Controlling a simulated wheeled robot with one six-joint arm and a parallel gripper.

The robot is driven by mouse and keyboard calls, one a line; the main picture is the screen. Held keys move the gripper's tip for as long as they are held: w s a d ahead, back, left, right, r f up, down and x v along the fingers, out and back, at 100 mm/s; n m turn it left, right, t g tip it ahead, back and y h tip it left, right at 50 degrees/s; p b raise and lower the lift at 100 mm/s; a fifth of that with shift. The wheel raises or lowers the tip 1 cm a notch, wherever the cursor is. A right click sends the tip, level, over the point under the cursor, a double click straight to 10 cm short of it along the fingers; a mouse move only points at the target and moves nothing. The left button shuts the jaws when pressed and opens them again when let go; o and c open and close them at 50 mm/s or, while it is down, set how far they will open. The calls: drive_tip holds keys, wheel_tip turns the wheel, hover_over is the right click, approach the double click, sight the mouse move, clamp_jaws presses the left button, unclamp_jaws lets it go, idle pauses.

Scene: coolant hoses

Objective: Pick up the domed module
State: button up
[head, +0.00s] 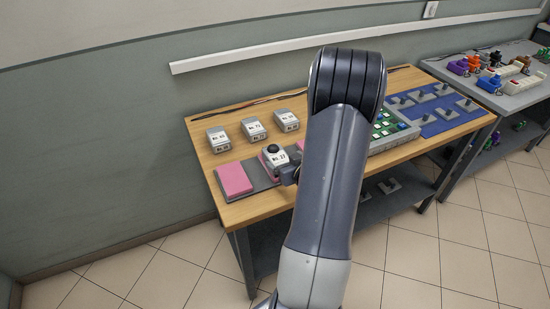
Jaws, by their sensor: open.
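The domed module (275,154) is a pale block with a black dome on top and a number label on its front. It sits at the front left of the wooden table, on or over a dark mat between pink pads. My gripper (287,170) is a small dark shape at the module's right front side, partly hidden by my arm. It is open. I cannot tell whether its fingers touch the module or stand around it.
Several pale labelled blocks (253,129) stand in a row behind the module. A pink pad (233,180) lies to its left. My arm hides the table's middle. A tray of green parts (388,128) and a blue mat (440,121) with grey fittings lie to the right.

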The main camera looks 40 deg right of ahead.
sight(278, 157)
drive_tip(key=shift+p+x, duration=0.55)
drive_tip(key=shift+x, duration=2)
drive_tip(key=shift+a, duration=0.2)
drive_tip(key=c, duration=1.4)
